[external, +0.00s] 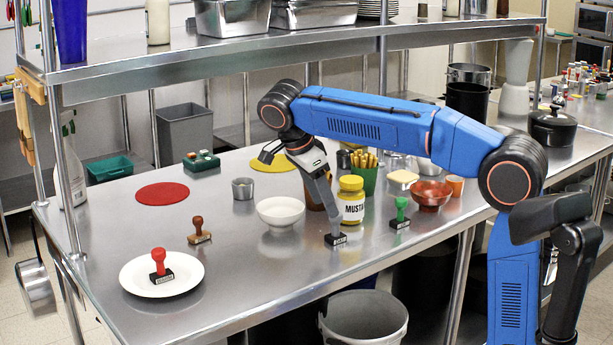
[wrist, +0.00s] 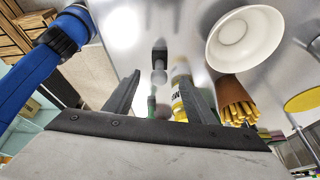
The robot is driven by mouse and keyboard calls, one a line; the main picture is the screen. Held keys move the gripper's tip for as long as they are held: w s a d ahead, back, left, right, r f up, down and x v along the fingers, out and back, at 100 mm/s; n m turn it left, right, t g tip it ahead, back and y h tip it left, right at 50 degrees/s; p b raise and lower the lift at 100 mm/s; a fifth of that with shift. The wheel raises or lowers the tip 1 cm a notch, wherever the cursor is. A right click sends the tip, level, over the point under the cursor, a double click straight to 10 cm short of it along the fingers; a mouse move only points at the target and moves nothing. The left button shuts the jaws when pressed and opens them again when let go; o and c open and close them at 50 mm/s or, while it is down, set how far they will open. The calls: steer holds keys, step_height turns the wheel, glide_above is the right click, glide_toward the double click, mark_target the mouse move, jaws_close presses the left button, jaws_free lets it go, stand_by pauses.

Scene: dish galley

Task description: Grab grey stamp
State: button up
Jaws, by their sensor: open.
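The grey stamp (external: 336,240) stands on the steel table, its black base showing just below my gripper (external: 328,203) in the external view. Its handle is mostly hidden there by the gripper. In the wrist view the grey stamp (wrist: 159,73) shows a round grey knob and dark base, between and slightly beyond the two fingers. My gripper (wrist: 159,82) is open, and its fingers are apart on either side of the knob, with no visible contact.
A mustard jar (external: 351,200) stands close behind the grey stamp. A green stamp (external: 400,213) is to its right, a white bowl (external: 281,212) to its left. A brown stamp (external: 198,232) and a plate (external: 135,272) bearing a red stamp (external: 159,266) are farther left.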

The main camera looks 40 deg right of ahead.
mark_target(335, 224)
steer(key=shift+x, duration=4.55)
steer(key=shift+r, duration=0.1)
steer(key=c, duration=1.2)
